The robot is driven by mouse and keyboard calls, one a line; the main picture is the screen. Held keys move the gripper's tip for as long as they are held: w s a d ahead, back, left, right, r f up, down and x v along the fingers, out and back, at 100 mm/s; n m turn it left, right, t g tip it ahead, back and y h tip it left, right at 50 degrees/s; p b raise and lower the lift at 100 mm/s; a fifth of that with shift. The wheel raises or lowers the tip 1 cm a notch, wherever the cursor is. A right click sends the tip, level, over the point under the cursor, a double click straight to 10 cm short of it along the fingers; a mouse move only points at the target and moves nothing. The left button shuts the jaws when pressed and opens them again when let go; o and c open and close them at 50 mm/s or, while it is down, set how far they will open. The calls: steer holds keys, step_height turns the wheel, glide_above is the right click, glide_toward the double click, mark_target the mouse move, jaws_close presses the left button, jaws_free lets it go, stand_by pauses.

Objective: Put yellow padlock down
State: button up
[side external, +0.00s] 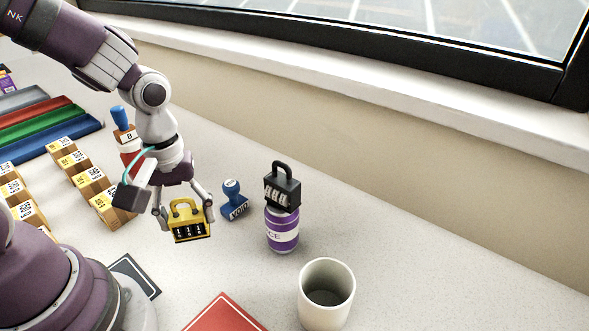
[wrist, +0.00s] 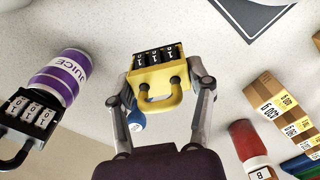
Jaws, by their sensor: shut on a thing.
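The yellow padlock (side external: 188,226) is a combination lock with black number dials. My gripper (side external: 184,222) is shut on it, one finger on each side, and its shackle points up toward my wrist. The padlock appears to be held above the table, though its exact height is hard to tell. In the wrist view the padlock (wrist: 160,72) sits between the two fingertips (wrist: 160,80), dials facing away from the palm. It partly hides a blue stamp there.
A black padlock (side external: 283,186) rests on a purple juice can (side external: 282,232) to the right. A blue stamp (side external: 234,203) stands between. A cream cup (side external: 326,294), red mat (side external: 224,314) and dark mat (side external: 134,272) are nearer. Small cartons (side external: 92,184) stand left. Bare table lies right of the can.

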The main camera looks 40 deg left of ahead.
steer(key=s+a+n, duration=0.1)
steer(key=a+n, duration=0.1)
steer(key=s+a+f+n, duration=0.1)
steer(key=a+n, duration=0.1)
steer(key=a, duration=0.1)
steer(key=s+a+n, duration=0.1)
steer(key=a+n, duration=0.2)
steer(key=shift+a+f, duration=0.1)
steer(key=shift+f, duration=0.25)
steer(key=shift+w+a, duration=0.1)
steer(key=shift+a, duration=0.2)
steer(key=w+a, duration=0.2)
steer(key=w, duration=0.2)
steer(key=w+a+f, duration=0.1)
steer(key=w+a, duration=0.1)
steer(key=w, duration=0.3)
steer(key=w+a, duration=0.3)
steer(key=w, duration=0.1)
steer(key=shift+w+f, duration=0.25)
steer(key=shift+f, duration=0.05)
steer(key=shift+w+a+f, duration=0.1)
steer(key=shift+f, duration=1.65)
steer(key=o, duration=1.2)
steer(key=shift+f, duration=0.1)
steer(key=shift+o, duration=0.2)
